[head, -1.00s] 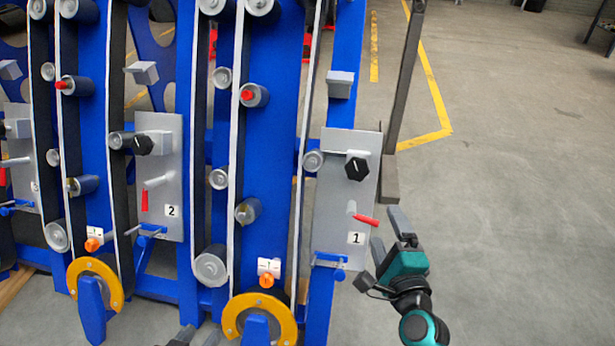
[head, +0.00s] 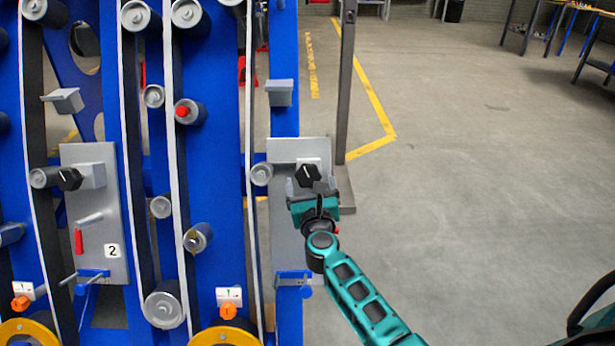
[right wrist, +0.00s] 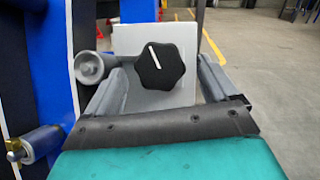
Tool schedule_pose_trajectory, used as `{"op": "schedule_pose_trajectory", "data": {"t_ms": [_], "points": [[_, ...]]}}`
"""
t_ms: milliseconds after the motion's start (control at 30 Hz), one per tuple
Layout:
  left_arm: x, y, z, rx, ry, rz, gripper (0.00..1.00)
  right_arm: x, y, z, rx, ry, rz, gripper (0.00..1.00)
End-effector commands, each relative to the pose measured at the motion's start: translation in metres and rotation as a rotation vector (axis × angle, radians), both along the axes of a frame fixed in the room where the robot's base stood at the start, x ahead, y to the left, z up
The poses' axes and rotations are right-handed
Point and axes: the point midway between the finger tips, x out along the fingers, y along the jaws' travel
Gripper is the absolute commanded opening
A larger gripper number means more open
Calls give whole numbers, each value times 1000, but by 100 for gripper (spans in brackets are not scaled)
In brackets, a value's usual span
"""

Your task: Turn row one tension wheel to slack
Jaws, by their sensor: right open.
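The row one wheel is a black lobed knob (head: 308,174) with a white pointer line, on a grey plate (head: 285,150) at the right end of the blue frame. In the right wrist view the knob (right wrist: 160,67) faces me, its line tilted up and slightly left. My right gripper (head: 312,186) is open in front of the plate. In the right wrist view its fingers (right wrist: 164,75) stand on either side of the knob, with gaps showing. The arm hides the plate's lower part, including its number; a bit of the red lever (head: 337,230) shows. My left gripper is out of view.
The row two plate (head: 110,225), with its own black knob (head: 69,179) and red lever (head: 79,241), is at left. A roller (head: 261,174) sits close left of the row one knob. A grey post (head: 346,100) stands behind. The floor at right is clear.

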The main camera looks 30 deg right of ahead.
Motion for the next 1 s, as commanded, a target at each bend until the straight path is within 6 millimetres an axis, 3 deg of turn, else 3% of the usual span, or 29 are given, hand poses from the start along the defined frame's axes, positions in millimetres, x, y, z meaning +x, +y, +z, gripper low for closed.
{"op": "schedule_pose_trajectory", "data": {"t_ms": [233, 667, 1000], "points": [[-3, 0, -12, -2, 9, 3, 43, 31, -12, -1, -1, 0, 1, 87], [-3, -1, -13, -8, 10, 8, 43, 38, -15, 0, -1, 0, 1, 86], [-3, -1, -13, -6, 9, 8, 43, 38, -15, 0, -1, 0, 1, 54]]}}
